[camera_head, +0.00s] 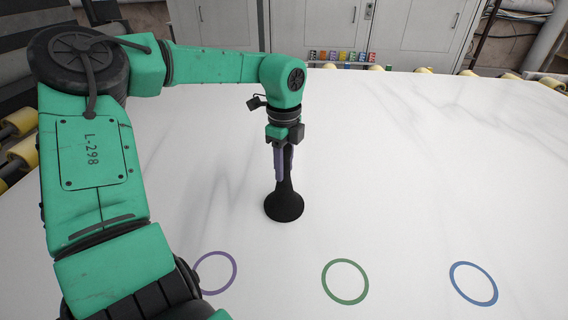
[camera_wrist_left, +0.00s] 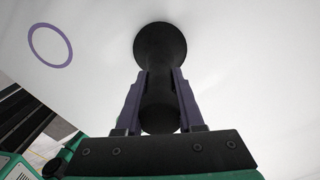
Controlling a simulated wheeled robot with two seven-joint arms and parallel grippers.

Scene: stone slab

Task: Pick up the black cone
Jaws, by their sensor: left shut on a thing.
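The black cone (camera_head: 285,205) has a wide round base and a narrow upper part. It is upright on the white slab, or very close above it; I cannot tell which. My left gripper (camera_head: 281,164) comes down over it from above and is shut on its narrow upper part. In the left wrist view the cone (camera_wrist_left: 160,45) lies between the two purple fingers of the left gripper (camera_wrist_left: 161,85), one on each side. Part of the cone's upper end is hidden by the gripper in the head view. My right gripper is in neither view.
The white stone slab (camera_head: 430,170) is mostly clear. Purple (camera_head: 236,272), green (camera_head: 345,302) and blue (camera_head: 473,304) rings are marked near its front. Yellow rollers (camera_head: 425,70) line its edges. Grey cabinets (camera_head: 330,30) stand behind, with small coloured items at the back edge.

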